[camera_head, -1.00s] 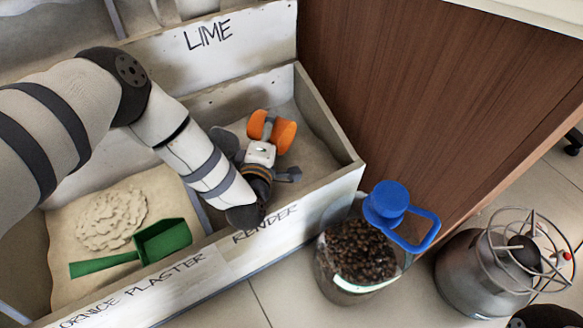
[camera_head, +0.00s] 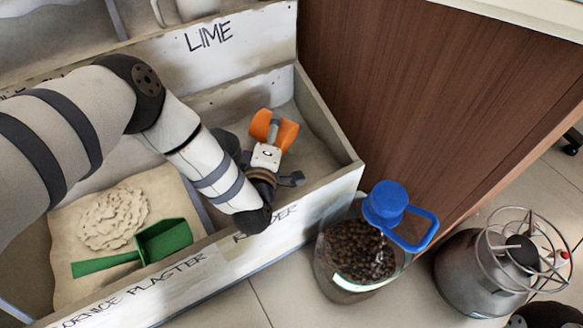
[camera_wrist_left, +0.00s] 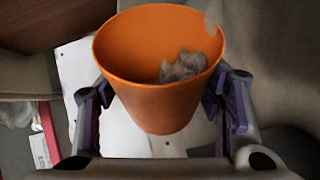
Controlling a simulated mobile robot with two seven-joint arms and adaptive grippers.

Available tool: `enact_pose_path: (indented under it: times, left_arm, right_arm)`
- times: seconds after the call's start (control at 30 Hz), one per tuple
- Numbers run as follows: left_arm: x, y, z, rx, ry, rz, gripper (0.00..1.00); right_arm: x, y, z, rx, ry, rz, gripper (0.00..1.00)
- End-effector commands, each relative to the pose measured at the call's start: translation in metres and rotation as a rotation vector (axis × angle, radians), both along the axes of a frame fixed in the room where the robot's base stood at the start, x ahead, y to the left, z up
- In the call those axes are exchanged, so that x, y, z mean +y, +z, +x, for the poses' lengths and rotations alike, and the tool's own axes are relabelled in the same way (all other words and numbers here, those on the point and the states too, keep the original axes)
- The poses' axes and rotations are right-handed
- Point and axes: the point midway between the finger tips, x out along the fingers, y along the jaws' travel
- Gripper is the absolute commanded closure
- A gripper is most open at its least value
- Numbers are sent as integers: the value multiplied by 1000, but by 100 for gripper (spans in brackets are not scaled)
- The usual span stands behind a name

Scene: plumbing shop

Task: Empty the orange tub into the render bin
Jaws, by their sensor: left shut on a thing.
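The orange tub (camera_head: 287,136) is over the render bin (camera_head: 345,150), whose front wall carries the partly covered word RENDER. My left gripper (camera_head: 273,133) is shut on the tub, with a finger crossing its side. In the left wrist view the orange tub (camera_wrist_left: 160,105) sits between the two fingers of my left gripper (camera_wrist_left: 163,88), its mouth facing the camera. A grey lump (camera_wrist_left: 184,66) is inside it, and a small grey patch shows at its right rim. The tub's exact tilt is hard to tell. My right gripper is not in view.
A cornice plaster bin (camera_head: 130,292) with a pale heap (camera_head: 113,218) and green scoop (camera_head: 163,240) adjoins on the left. The lime bin (camera_head: 262,32) is behind. A clear container of brown pieces with a blue top (camera_head: 388,200) and a metal canister (camera_head: 475,275) stand right.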

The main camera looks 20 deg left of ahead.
Motion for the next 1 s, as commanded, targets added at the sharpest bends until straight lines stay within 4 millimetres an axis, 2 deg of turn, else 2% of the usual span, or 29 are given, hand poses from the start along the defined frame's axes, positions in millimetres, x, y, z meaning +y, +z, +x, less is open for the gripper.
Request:
enact_pose_path:
  times: [1.0]
  left_arm:
    - [-5, 4, 0, -15, 0, 98, 69]
  right_arm:
    - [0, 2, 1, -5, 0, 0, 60]
